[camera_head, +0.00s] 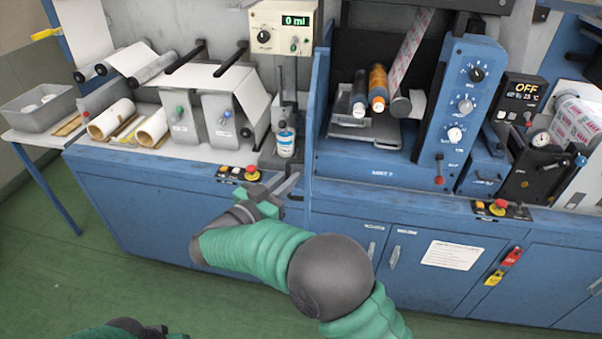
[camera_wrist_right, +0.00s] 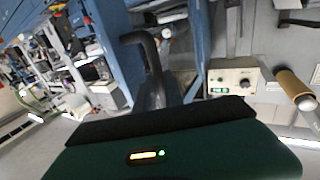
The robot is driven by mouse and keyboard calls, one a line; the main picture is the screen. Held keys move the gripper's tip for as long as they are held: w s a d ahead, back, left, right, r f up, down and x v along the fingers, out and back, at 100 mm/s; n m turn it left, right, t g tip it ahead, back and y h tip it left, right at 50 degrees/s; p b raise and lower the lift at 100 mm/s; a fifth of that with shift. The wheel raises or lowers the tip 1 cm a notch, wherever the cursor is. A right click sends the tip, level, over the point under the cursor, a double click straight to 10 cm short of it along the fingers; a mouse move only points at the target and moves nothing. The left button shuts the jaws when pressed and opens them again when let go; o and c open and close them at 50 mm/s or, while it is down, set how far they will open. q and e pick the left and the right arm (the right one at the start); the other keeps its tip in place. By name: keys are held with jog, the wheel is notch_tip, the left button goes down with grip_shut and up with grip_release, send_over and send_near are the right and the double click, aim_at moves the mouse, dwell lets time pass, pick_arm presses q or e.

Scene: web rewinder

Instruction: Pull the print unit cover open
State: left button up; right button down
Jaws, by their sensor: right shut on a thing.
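The blue print unit (camera_head: 380,170) stands right of centre in the head view, with inked rollers (camera_head: 377,85) showing inside its open front. My right gripper (camera_head: 290,184) is at the unit's lower left edge, shut on a dark handle. In the wrist view the dark curved handle (camera_wrist_right: 146,42) stands against a blue panel, just beyond my gripper's body. The jaw contact is hidden there. I cannot tell the cover's outline apart from the unit's blue panels. Only a small part of my left arm shows at the bottom edge of the head view, and its jaws are not clear.
A red stop button (camera_head: 252,173) sits on the ledge left of my right gripper. Blue cabinet doors (camera_head: 430,275) are below. The green floor (camera_head: 60,285) is clear at left.

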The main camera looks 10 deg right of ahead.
jog(key=shift+w+a+r, duration=0.15)
jog(key=shift+w+a, duration=0.05)
jog(key=shift+a, duration=0.05)
jog(key=shift+s+d+r+m, duration=0.15)
jog(key=shift+d+m, duration=0.15)
jog(key=shift+d, duration=0.15)
jog(key=c, duration=1.7)
grip_release()
jog(key=shift+a, duration=0.2)
jog(key=shift+o, duration=1.2)
jog(key=shift+w+a+f, duration=0.15)
jog(key=shift+w+f, duration=0.05)
jog(key=shift+w, duration=0.05)
pick_arm(q)
jog(key=shift+w+r, duration=0.1)
jog(key=shift+r, duration=0.15)
jog(key=shift+d, duration=0.15)
pick_arm(e)
jog(key=shift+s, duration=0.15)
